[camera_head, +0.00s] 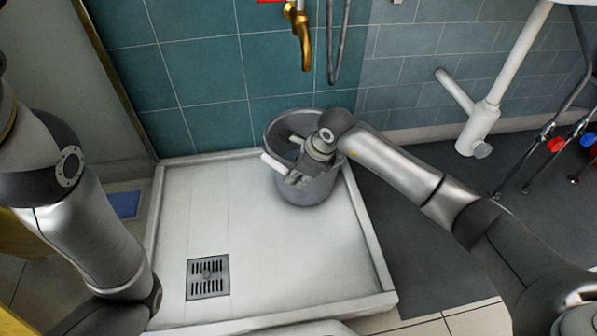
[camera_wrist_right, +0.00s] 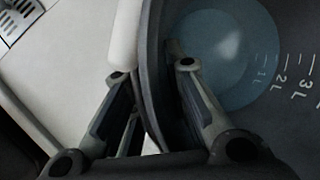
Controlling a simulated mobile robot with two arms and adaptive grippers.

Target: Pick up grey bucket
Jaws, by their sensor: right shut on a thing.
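The grey bucket (camera_head: 308,190) stands in the back right corner of the white shower tray, upright as far as I can tell. My right gripper (camera_head: 290,165) is at the bucket's front rim, with its wrist covering part of the opening. In the right wrist view, the fingers of the right gripper (camera_wrist_right: 153,70) are on either side of the bucket wall (camera_wrist_right: 152,30), shut on it. The inside of the bucket (camera_wrist_right: 288,35) shows litre marks and a paler round bottom. A white cylindrical grip (camera_wrist_right: 122,35) lies outside the wall by one finger. My left gripper is out of view.
The low-rimmed shower tray (camera_head: 240,240) has a drain grate (camera_head: 208,277) at front left and is otherwise clear. A brass tap (camera_head: 301,40) and hose (camera_head: 337,45) hang above the bucket. A white drainpipe (camera_head: 480,125) stands at right.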

